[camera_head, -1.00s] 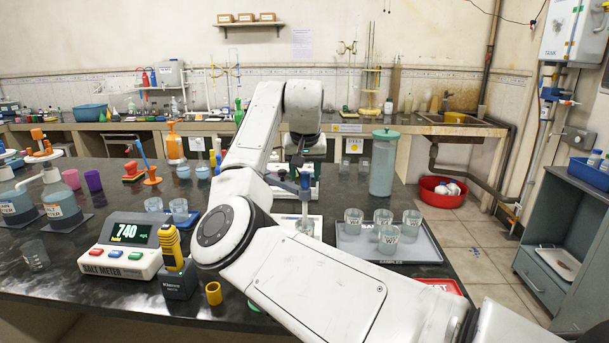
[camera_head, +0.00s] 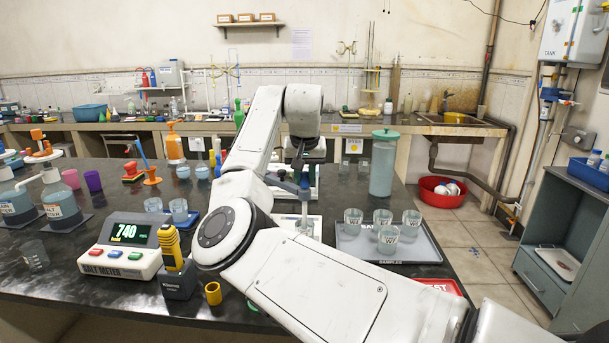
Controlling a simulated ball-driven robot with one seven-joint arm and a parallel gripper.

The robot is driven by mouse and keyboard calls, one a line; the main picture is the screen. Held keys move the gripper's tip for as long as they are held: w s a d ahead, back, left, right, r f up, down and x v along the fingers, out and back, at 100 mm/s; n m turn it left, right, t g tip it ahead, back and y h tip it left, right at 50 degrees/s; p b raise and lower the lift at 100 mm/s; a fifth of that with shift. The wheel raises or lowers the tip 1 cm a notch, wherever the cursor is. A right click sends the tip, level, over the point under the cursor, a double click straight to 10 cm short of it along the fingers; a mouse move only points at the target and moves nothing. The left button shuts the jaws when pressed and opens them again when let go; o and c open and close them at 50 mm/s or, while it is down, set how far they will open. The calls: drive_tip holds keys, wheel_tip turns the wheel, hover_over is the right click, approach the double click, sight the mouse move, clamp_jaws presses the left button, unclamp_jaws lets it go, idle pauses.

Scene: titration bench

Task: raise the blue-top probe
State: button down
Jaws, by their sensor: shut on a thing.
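The blue-top probe (camera_head: 305,182) stands upright in the middle of the bench, a slim stem below a blue-grey head. My gripper (camera_head: 304,170) is above it, shut on its head, with the fingertips small and partly hidden by my arm. The stem runs down towards a clear beaker (camera_head: 306,227) on a white plate. My arm hides part of the beaker, and I cannot tell whether the tip is inside it.
A grey tray (camera_head: 425,251) with several glass beakers lies to the right. A tall green-lidded jar (camera_head: 383,163) stands behind it.

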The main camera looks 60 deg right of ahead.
idle(0.3)
wheel_tip(320, 180, up, 7)
drive_tip(key=p, duration=0.7)
drive_tip(key=shift+r, duration=0.2)
drive_tip(key=shift+w+r, duration=0.1)
drive_tip(key=c, duration=0.9)
unclamp_jaws()
drive_tip(key=v, duration=1)
drive_tip(key=shift+r, duration=0.3)
drive_tip(key=shift+a, duration=0.15)
